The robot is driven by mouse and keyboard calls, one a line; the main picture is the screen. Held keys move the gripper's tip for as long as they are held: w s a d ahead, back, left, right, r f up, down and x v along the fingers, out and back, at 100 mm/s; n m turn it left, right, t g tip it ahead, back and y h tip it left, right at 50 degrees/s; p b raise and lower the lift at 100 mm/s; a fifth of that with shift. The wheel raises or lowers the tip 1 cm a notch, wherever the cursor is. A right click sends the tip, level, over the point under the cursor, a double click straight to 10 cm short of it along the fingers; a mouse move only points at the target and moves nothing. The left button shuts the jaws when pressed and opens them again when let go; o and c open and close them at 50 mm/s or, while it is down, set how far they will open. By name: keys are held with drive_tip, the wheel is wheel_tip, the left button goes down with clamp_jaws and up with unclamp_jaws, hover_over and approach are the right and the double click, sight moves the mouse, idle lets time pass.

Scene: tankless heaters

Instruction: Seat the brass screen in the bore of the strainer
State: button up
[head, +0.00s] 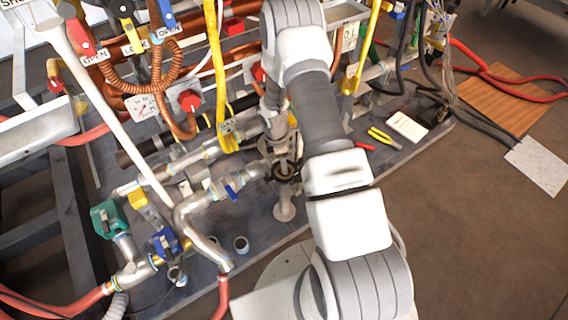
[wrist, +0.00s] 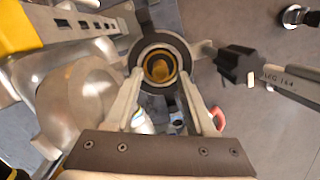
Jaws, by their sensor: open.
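In the wrist view the strainer (wrist: 141,53) shows as a dark round collar with an open bore, seen from above. A brass-coloured ring with an orange-brown middle, apparently the brass screen (wrist: 160,68), lies within the collar. I cannot tell how deep it sits. My gripper (wrist: 162,80) is open, one finger on each side of the collar's near edge; contact is unclear. In the head view the strainer (head: 286,172) stands on the grey board below my arm, and the screen cannot be made out there.
In the wrist view a black knob (wrist: 238,66) with a labelled bar is close on the right, and a rounded metal pipe (wrist: 80,100) on the left. Yellow-handled pliers (head: 384,138) and a white pad (head: 408,126) lie on the board at right. Pipes crowd the left.

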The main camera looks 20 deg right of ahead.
wheel_tip(320, 180, up, 10)
drive_tip(key=a+p, duration=0.1)
drive_tip(key=p, duration=0.2)
wheel_tip(320, 180, up, 15)
drive_tip(key=m+t, duration=0.1)
drive_tip(key=m, duration=0.3)
hover_over(280, 172)
drive_tip(key=s+a+r+m+t, duration=0.1)
drive_tip(key=s+r+m, duration=0.1)
drive_tip(key=r, duration=0.4)
drive_tip(key=s+a+r+m+t, duration=0.1)
drive_tip(key=s+a+r, duration=0.1)
drive_tip(key=r, duration=0.4)
drive_tip(key=s+a+r+m+t, duration=0.1)
drive_tip(key=s+r+m, duration=0.3)
drive_tip(key=s, duration=0.5)
drive_tip(key=s+a+r+m+t+y, duration=0.1)
drive_tip(key=s+a+r+m, duration=0.3)
drive_tip(key=s+r, duration=0.5)
drive_tip(key=shift+s+m+t, duration=0.4)
drive_tip(key=shift+s, duration=0.4)
wheel_tip(280, 172, up, 21)
drive_tip(key=p, duration=2)
drive_tip(key=shift+f+p, duration=0.15)
drive_tip(key=shift+p, duration=0.25)
drive_tip(key=shift+c, duration=0.4)
